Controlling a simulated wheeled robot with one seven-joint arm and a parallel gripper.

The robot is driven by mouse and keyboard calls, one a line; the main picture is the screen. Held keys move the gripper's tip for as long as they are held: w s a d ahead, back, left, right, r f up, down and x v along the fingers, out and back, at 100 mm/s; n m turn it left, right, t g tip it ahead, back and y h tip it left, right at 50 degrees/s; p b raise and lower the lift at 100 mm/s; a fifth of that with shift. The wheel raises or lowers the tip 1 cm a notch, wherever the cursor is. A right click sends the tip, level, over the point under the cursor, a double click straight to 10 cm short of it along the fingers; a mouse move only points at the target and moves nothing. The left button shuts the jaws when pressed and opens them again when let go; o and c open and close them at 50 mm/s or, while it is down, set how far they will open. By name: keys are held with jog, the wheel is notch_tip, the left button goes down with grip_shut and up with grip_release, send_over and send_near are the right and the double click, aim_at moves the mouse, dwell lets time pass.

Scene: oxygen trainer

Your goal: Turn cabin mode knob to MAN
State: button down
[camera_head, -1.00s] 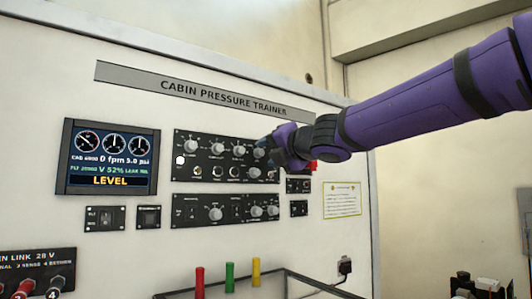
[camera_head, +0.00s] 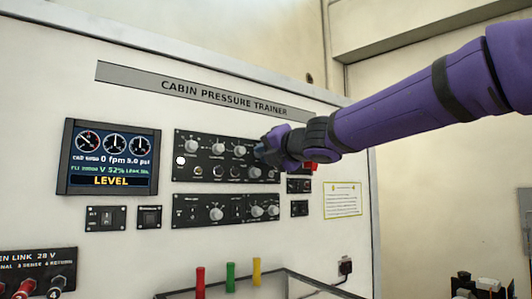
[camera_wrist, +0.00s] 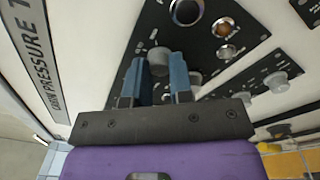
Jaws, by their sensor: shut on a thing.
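The cabin pressure trainer (camera_head: 320,240) is a white upright panel with a black upper control panel (camera_head: 180,174) carrying grey knobs. My gripper (camera_head: 264,153) is at the right end of that panel's top row. In the wrist view my gripper (camera_wrist: 158,72) has its two blue fingers on either side of a round grey knob (camera_wrist: 158,57), shut on it. The label of this knob is too small to read, so I cannot tell its setting. The fingers and wrist hide the knob in the head view.
A display (camera_head: 110,158) reading LEVEL is at the left. A lower black panel (camera_head: 200,221) has more knobs and switches. Another grey knob (camera_wrist: 196,78) is close by the right finger. A red part (camera_head: 310,165) shows just below my wrist. Red, green and yellow posts stand below.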

jog(key=m+t, duration=0.1)
jog(key=m, duration=1.9)
jog(key=shift+f, duration=0.2)
jog(key=shift+m+h, duration=0.3)
jog(key=shift+m, duration=0.1)
jog(key=c, duration=1)
grip_release()
jog(key=shift+s, duration=0.1)
jog(key=v, duration=1)
jog(key=shift+s+d, duration=0.2)
jog(key=shift+s, duration=0.1)
